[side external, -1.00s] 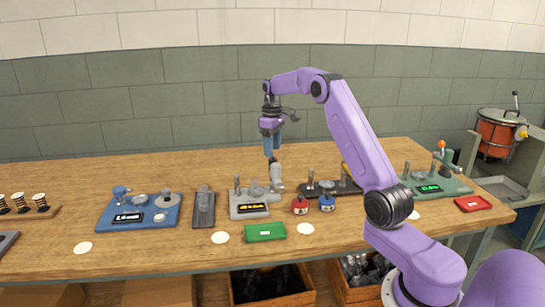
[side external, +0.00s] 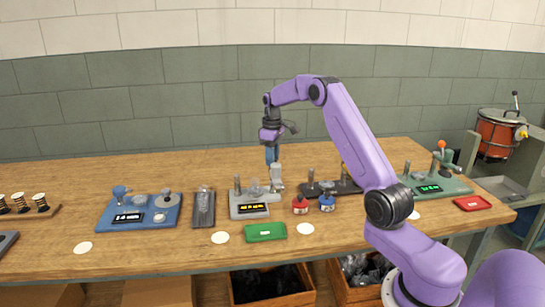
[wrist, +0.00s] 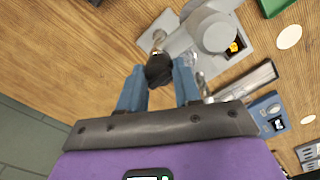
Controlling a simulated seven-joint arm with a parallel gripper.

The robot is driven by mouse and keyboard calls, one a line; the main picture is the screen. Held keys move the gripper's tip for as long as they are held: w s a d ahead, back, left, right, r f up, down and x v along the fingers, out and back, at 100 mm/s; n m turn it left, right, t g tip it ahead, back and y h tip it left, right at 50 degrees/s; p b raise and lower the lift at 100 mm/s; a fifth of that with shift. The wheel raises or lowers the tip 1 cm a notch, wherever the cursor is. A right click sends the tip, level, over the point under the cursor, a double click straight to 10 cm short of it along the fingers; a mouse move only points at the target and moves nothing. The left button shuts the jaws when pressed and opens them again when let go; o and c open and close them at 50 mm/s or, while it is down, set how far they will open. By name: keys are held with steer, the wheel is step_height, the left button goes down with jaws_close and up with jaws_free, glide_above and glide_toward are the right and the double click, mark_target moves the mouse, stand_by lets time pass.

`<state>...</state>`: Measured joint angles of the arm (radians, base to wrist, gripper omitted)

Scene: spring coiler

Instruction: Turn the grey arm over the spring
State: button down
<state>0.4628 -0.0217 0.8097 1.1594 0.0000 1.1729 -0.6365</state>
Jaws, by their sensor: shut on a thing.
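The grey spring machine (side external: 250,209) stands mid-table, with an amber display on its front. Its grey arm (side external: 276,184) is at the right rear of the machine, with a dark knob on top. In the wrist view the grey arm (wrist: 212,30) is a thick rounded piece beside the display. My gripper (side external: 272,159) is above the right rear of the machine, pointing down. In the wrist view its blue fingers are on both sides of the black knob (wrist: 158,71), and my gripper (wrist: 160,70) is shut on it. The spring cannot be made out.
A dark grey fixture (side external: 203,207) and a blue machine (side external: 139,211) stand to the left. A green tray (side external: 265,231) lies in front.

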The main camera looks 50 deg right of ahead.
steer(key=shift+m, duration=0.3)
steer(key=m, duration=0.3)
steer(key=shift+m, duration=0.3)
steer(key=m, duration=0.4)
steer(key=shift+m, duration=0.3)
steer(key=m, duration=0.4)
steer(key=shift+d+r+m, duration=0.1)
steer(key=shift+m, duration=2.4)
steer(key=c, duration=0.8)
jaws_free()
